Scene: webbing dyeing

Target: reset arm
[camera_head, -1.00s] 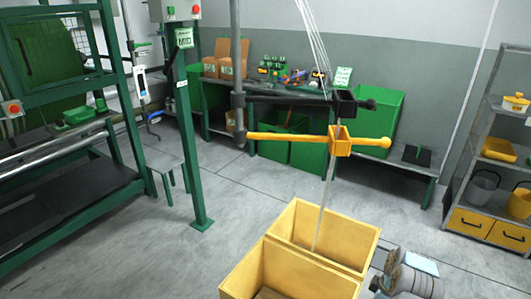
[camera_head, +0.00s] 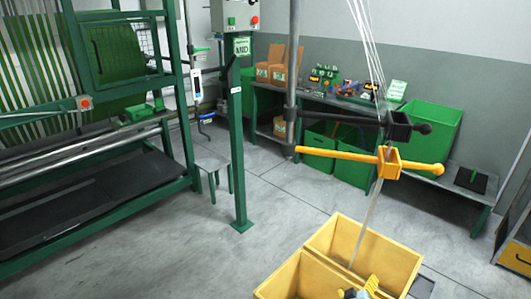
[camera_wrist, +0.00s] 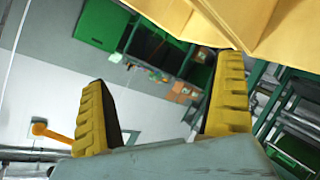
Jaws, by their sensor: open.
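My gripper (camera_wrist: 164,72) is open and empty in the wrist view, with its two yellow ridged fingers spread wide apart. In the head view, the yellow fingers of my gripper (camera_head: 362,289) show at the bottom edge, in front of the yellow two-part bin (camera_head: 392,262). I cannot tell whether they touch it. The bin's yellow wall (camera_wrist: 285,30) fills the top right of the wrist view, close to the gripper. The rest of the arm is out of the head view.
A green post (camera_head: 238,150) and a machine frame stand left. Green bins (camera_head: 432,125) line the back bench.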

